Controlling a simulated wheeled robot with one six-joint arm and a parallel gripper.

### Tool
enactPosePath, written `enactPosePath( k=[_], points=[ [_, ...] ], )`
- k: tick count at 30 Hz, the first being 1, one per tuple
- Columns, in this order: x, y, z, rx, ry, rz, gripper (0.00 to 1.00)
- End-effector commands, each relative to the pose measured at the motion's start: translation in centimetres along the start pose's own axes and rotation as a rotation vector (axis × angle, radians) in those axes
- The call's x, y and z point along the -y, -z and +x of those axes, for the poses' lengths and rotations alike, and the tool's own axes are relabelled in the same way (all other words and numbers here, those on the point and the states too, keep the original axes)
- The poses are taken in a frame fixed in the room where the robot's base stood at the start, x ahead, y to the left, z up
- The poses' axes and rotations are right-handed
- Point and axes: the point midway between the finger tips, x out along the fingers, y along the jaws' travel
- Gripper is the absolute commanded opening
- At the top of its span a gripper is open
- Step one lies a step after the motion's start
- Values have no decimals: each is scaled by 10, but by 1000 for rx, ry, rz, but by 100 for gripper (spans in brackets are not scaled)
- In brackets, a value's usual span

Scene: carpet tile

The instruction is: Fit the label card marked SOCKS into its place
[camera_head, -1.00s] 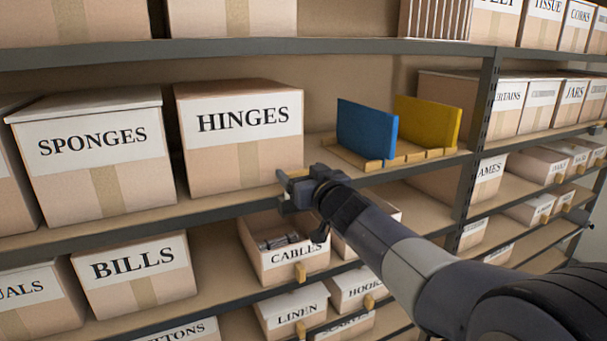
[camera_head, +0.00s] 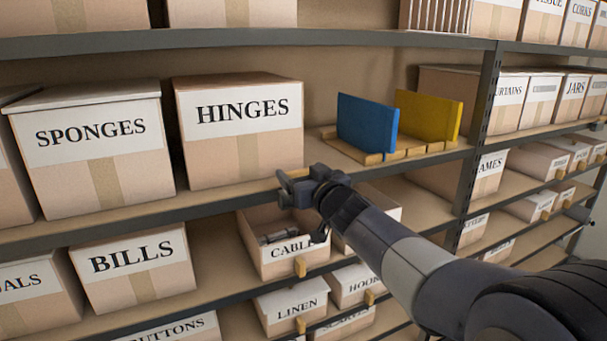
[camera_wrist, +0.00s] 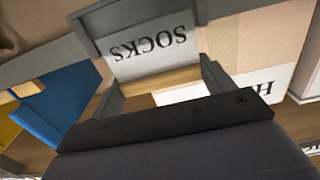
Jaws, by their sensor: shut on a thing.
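The SOCKS label card (camera_wrist: 150,52) shows upside down in the wrist view, white with black letters. It sits between the fingers of my gripper (camera_wrist: 158,70), which is shut on it, with a tan strip along its lower edge. In the head view my gripper (camera_head: 300,184) is in front of the shelf edge, below and right of the HINGES box (camera_head: 245,155). I cannot make out the card there. No place marked for SOCKS can be told in these frames.
A wooden rack (camera_head: 437,148) holds a blue panel (camera_head: 367,123) and a yellow panel (camera_head: 428,117) right of the HINGES box. The SPONGES box (camera_head: 100,165) stands at left. Below my gripper is an open CABLES bin (camera_head: 268,258) with things inside. Bare shelf lies between HINGES and the rack.

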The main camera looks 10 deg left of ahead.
Motion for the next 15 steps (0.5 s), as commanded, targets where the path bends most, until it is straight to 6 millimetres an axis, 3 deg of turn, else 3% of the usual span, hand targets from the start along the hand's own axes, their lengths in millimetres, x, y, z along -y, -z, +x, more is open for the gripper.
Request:
enactPosePath(
  k=[15],
  points=[
    [0,-8,0,0,0,1,56]
  ],
)
